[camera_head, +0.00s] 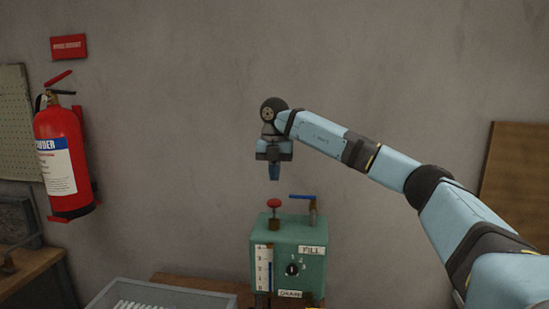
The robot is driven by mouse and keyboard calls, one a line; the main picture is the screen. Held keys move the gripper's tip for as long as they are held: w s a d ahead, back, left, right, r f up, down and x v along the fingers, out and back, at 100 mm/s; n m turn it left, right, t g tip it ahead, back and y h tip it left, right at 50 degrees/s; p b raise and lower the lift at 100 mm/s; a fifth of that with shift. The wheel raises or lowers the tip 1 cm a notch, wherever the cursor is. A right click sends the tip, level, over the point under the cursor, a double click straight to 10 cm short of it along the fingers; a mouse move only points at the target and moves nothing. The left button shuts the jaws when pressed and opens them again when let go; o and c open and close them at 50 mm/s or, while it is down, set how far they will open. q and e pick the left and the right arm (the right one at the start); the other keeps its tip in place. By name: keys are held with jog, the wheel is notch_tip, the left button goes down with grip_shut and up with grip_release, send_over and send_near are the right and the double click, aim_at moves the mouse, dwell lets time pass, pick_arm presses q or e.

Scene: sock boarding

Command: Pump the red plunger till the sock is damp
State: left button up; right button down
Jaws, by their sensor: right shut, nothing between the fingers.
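The red plunger (274,204) stands upright on top of a green box (312,262), toward its left side. My right gripper (274,179) points straight down just above the plunger. Its fingers are shut and empty, with a small gap between the fingertips and the plunger's red knob. The sock is not visible in this view. My left gripper is not in view.
A blue-handled valve (303,197) stands beside the plunger. The box carries a blue level gauge (264,268), a dial (292,269) and a FILL label. A grey tray (165,293) lies left of it. A fire extinguisher (62,160) hangs on the left wall.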

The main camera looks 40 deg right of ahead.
aim_at(275, 200)
notch_tip(275, 200, down, 5)
jog(key=shift+f, duration=0.45)
jog(key=shift+f, duration=0.1)
notch_tip(275, 200, down, 3)
jog(key=shift+s+f, duration=0.1)
jog(key=shift+f, duration=0.1)
jog(key=shift+a, duration=0.1)
